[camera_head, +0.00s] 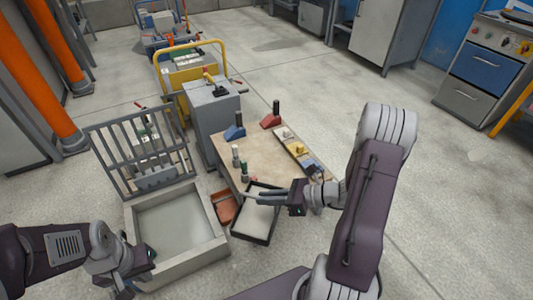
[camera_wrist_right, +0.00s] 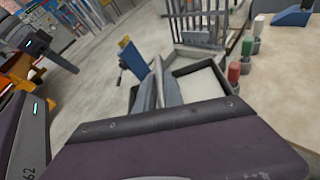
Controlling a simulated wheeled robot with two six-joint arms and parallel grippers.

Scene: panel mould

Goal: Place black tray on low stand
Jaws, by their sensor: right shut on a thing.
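The black tray (camera_head: 271,228), dark-rimmed with a pale inside, hangs or rests beside the front edge of the wooden-topped table in the head view. It also shows in the right wrist view (camera_wrist_right: 205,67). My right gripper (camera_head: 248,195) is shut on its rim, with the fingers (camera_wrist_right: 157,90) reaching over the near side. I cannot tell whether the tray touches anything below. My left gripper (camera_head: 150,256) is at the lower left beside the grey mould box; its fingers are too small to read. I cannot clearly make out the low stand.
The grey mould box (camera_head: 219,252) with an upright barred panel (camera_head: 140,150) stands left of the tray. A small red-brown bin (camera_head: 224,206) sits between them. The table (camera_head: 255,150) holds bottles, blue and red tools and a parts tray.

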